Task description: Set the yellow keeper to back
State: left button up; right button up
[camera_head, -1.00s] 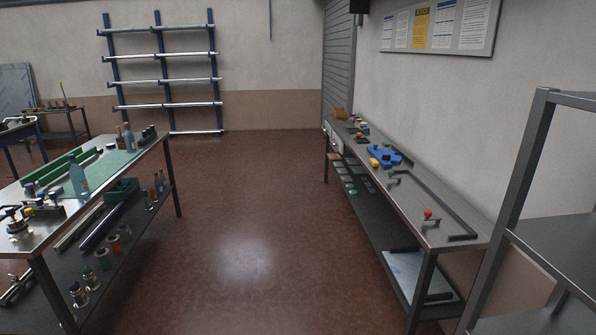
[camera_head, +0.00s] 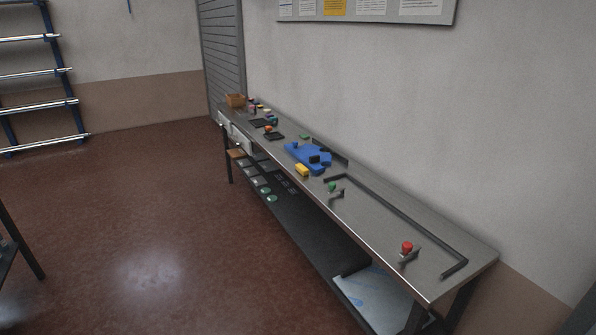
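A small yellow block (camera_head: 302,169), which may be the yellow keeper, sits at the front edge of the long metal workbench (camera_head: 375,246). It is just in front of a blue fixture (camera_head: 306,156) with dark parts on it. It is too small to tell which way it is set. Neither of my grippers is in view.
A green-knobbed lever (camera_head: 332,187) and a red-knobbed one (camera_head: 407,247) stand on the bench's near half. A black angled bar (camera_head: 410,222) lies along its back. A wooden box (camera_head: 236,101) is at the far end. Floor (camera_head: 130,230) left of the bench is clear.

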aim_at(300, 168)
jog(key=i+j+z, duration=0.15)
jog(key=i, duration=0.45)
jog(key=i+j+z, duration=0.15)
jog(key=i, duration=0.45)
jog(key=i+j+z, duration=0.15)
jog(key=i+j, duration=0.2)
jog(key=i, duration=0.25)
jog(key=i+j+z, duration=0.2)
jog(key=i+j, duration=0.15)
jog(key=i, duration=0.2)
jog(key=i+j+z, duration=0.15)
jog(key=i+j, duration=0.3)
jog(key=i, duration=0.1)
